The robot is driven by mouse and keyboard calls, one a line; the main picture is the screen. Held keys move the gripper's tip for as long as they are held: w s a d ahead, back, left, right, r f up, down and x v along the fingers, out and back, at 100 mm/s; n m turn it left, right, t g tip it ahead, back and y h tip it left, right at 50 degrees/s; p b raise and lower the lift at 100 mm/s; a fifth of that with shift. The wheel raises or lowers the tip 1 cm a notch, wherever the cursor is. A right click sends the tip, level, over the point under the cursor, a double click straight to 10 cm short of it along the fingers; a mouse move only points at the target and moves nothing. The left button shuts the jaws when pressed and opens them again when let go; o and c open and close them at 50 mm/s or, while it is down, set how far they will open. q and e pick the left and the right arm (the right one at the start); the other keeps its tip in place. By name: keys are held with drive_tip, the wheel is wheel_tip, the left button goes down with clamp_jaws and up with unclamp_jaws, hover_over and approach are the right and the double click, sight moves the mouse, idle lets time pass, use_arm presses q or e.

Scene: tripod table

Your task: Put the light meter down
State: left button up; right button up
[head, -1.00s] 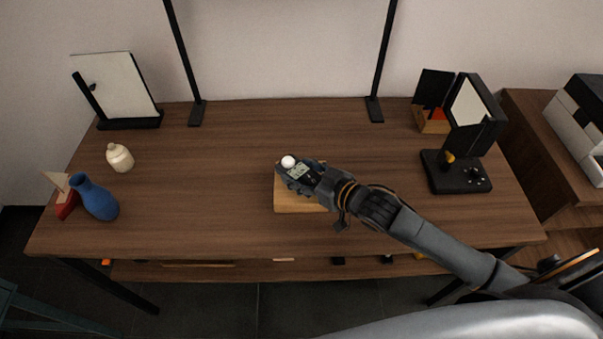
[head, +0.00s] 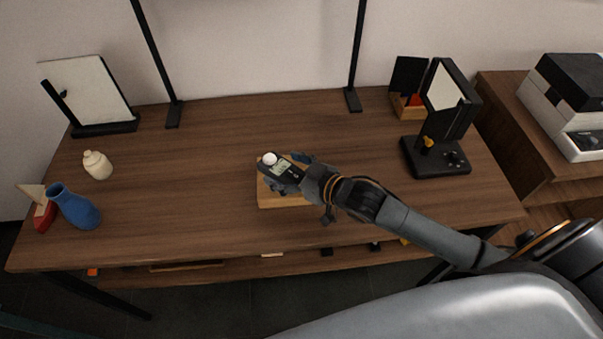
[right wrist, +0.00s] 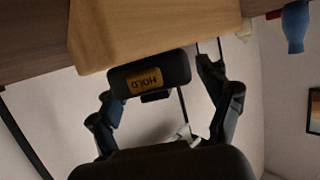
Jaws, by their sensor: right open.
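The light meter (head: 283,168) is a dark handheld device with a white dome and a pale display. In the head view it is over the wooden block (head: 285,200) near the middle of the table. My right gripper (head: 291,173) is open, with its fingers on either side of the meter. In the right wrist view the meter's dark end with a yellow HOLD label (right wrist: 149,79) is between the spread fingers, close to the block (right wrist: 140,30). A gap shows by the right-hand finger; the other is very near the meter. My left gripper is out of view.
A blue vase (head: 76,208), a red-and-white sailboat (head: 40,212) and a cream jar (head: 97,165) stand at the left. A black-framed panel (head: 88,92) is behind them. A black device with a mirror (head: 437,152) stands at the right. The table between is mostly clear.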

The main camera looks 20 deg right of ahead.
drive_tip(key=v, duration=1.1)
drive_tip(key=shift+s, duration=0.2)
drive_tip(key=shift+r, duration=0.1)
